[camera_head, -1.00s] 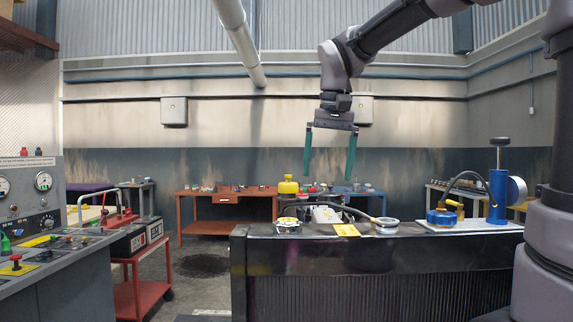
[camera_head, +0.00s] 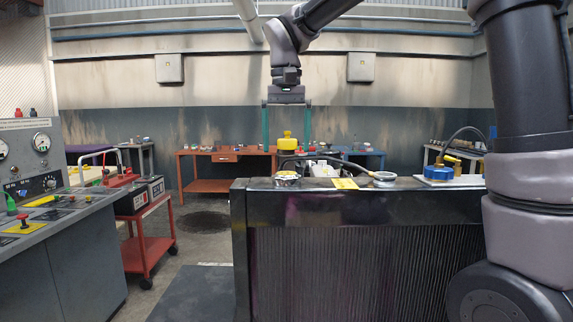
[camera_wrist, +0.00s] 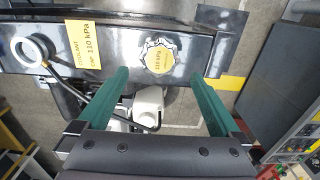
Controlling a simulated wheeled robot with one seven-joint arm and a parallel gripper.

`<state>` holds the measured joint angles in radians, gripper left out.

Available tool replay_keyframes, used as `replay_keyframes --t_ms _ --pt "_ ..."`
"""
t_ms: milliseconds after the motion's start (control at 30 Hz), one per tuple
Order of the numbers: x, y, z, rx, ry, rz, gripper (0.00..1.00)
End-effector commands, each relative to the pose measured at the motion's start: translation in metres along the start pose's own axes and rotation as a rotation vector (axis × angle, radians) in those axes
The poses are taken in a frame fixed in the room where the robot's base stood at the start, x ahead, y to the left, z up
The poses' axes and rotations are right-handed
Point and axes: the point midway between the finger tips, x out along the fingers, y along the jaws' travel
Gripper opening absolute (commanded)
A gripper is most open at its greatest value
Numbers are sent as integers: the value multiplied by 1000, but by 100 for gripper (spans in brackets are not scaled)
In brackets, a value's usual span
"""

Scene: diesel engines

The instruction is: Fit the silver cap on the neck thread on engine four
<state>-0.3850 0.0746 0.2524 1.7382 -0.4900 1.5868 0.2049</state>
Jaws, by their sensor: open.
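The silver cap (camera_head: 287,178) lies at the left end of the black engine top. In the wrist view the cap (camera_wrist: 159,52) has a scalloped silver rim and a round yellow label. The neck (camera_head: 383,176) is a pale ring farther right on the same top; in the wrist view the neck (camera_wrist: 32,48) is at the left, with a hose beside it. My gripper (camera_head: 287,140) points down above the cap, with its green fingers apart. In the wrist view my gripper (camera_wrist: 156,78) is open and empty, and the cap appears just beyond the fingertips. The thread is too small to make out.
A yellow coolant cap label (camera_head: 345,184) lies between cap and neck. A blue fitting (camera_head: 438,173) sits on a pale plate at the right. A yellow-topped object (camera_head: 287,142) is behind the cap. A red cart (camera_head: 146,225) and control console (camera_head: 55,235) stand left.

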Motion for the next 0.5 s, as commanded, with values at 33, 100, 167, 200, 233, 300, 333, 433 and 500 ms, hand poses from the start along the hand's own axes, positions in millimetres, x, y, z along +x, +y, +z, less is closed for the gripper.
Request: replay_keyframes --t_ms 33,100,167,200,233,300,333,433,500 --pt "6 0 1 0 -3 1 100" --pt "13 0 0 0 -2 1 100" --pt "19 0 0 0 -2 2 100" --pt "23 0 0 0 -3 2 100" --pt "26 0 0 0 -3 2 100" --pt "33 0 0 0 -3 1 100" --pt "36 0 0 1 -3 1 100" --pt "44 0 0 0 -2 2 100" --pt "49 0 0 0 -2 1 100"
